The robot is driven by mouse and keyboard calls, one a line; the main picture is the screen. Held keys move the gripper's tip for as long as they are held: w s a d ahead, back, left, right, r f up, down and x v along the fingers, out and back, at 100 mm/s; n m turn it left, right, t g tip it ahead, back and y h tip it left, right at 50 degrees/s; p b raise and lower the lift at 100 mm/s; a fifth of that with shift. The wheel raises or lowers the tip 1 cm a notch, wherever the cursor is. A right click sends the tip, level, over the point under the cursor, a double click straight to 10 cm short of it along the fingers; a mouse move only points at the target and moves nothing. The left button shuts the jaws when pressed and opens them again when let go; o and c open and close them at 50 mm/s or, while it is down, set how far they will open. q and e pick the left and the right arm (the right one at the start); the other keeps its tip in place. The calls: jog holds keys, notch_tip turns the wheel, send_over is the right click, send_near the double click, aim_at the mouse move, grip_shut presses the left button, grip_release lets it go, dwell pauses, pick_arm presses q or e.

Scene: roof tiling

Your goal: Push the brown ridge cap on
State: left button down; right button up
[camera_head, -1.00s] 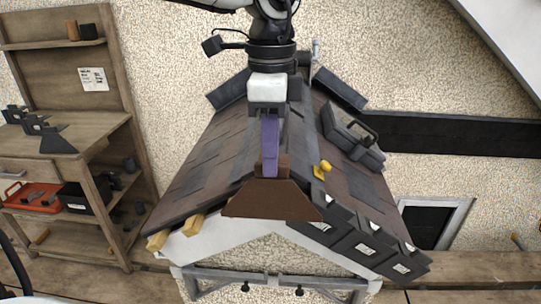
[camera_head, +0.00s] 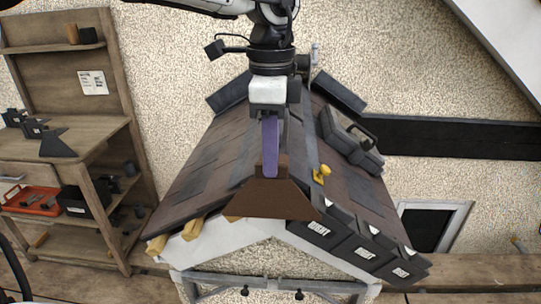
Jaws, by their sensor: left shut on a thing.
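The brown ridge cap (camera_head: 268,199) is at the near end of the small roof's ridge, straddling the peak with one side sloping down left and one down right. My left gripper (camera_head: 270,163) comes down from above, its purple finger at the upright brown tab on top of the cap, and is shut on it. Whether the cap is fully seated on the ridge cannot be told, as its underside is hidden. The shingled roof (camera_head: 190,171) slopes away on both sides. My right gripper is not in view.
Dark labelled boxes (camera_head: 362,251) line the roof's lower right edge. A yellow knob (camera_head: 322,173) and a grey toolbox (camera_head: 350,141) sit on the right slope. A wooden shelf (camera_head: 75,124) with dark caps and a red tray (camera_head: 33,201) stands at left.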

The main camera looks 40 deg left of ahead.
pick_arm(q)
jog(key=shift+w+a, duration=0.35)
jog(key=shift+w, duration=0.2)
dwell(1.1)
jog(key=c, duration=1.7)
grip_release()
jog(key=shift+c, duration=0.2)
jog(key=shift+r, duration=0.1)
jog(key=shift+r+p, duration=1.65)
jog(key=shift+r, duration=1.3)
